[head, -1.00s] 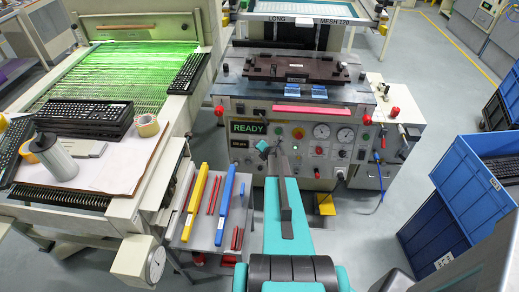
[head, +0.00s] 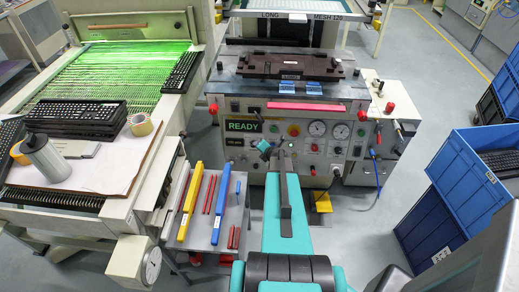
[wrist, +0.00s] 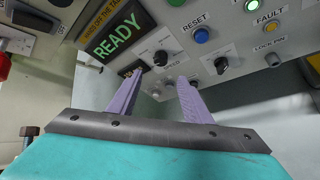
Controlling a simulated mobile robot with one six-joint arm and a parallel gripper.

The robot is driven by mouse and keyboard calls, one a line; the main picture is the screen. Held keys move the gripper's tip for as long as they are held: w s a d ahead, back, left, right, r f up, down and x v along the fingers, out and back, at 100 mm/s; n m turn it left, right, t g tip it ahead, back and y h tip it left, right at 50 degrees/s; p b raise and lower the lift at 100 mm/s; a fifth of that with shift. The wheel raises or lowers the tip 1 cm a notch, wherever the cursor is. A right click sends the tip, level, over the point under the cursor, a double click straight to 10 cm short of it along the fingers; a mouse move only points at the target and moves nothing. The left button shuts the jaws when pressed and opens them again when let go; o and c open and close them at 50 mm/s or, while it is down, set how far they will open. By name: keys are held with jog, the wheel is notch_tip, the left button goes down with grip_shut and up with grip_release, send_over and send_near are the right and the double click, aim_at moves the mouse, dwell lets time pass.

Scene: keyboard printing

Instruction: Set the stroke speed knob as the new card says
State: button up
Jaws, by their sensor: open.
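The machine's control panel (head: 330,150) stands ahead of me, with a green READY display (head: 243,126). In the wrist view, a black knob (wrist: 160,58) on a pale plate sits beneath the READY display (wrist: 113,38). Another black knob (wrist: 221,65) is on a plate to its right. Their small labels are too blurred to read, so I cannot tell which sets stroke speed. My gripper (wrist: 159,77) is open, its two purple fingers pointing at the panel, the first knob just beyond the gap between their tips. It touches no knob that I can see. I cannot identify the card.
A blue RESET button (wrist: 201,36) and a yellow FAULT lamp (wrist: 271,27) are on the panel. A side tray (head: 205,225) with coloured bars stands left of my arm. Blue crates (head: 470,180) are at the right, with grey floor between.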

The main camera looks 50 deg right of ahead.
jog(key=shift+v, duration=0.85)
